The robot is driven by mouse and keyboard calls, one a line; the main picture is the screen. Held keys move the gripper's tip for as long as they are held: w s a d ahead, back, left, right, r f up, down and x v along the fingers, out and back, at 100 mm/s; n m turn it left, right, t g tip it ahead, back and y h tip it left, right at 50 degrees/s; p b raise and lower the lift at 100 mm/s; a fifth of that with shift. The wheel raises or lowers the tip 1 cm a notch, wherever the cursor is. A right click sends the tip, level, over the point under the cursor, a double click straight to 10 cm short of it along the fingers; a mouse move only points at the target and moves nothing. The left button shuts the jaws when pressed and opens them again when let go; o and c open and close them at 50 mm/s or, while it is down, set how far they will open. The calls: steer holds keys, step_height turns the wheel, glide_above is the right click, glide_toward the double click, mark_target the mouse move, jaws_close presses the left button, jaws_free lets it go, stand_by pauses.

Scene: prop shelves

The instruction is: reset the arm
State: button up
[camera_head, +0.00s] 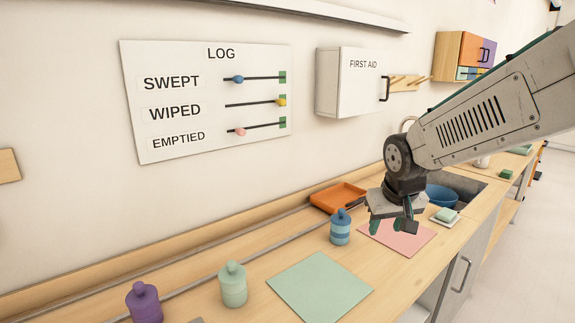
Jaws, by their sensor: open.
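My gripper (392,226) hangs from my arm at the right, pointing down above the pink mat (412,243) on the counter. Its fingers are apart and I see nothing between them.
The wooden counter (262,246) holds a green mat (319,288), a pale green bottle (233,285), a purple bottle (144,303) and an orange tray (338,196). A first aid cabinet (345,83) and LOG board (205,98) hang on the wall.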

steer(key=s+d+r+g, duration=0.1)
steer(key=s+d, duration=0.1)
steer(key=s, duration=1.2)
steer(key=s+d+r+m+g, duration=0.1)
steer(key=s+d+r+g, duration=0.1)
steer(key=s, duration=1.3)
steer(key=shift+s+d, duration=0.2)
steer(key=shift+d, duration=0.1)
steer(key=shift+r, duration=0.1)
stand_by(0.4)
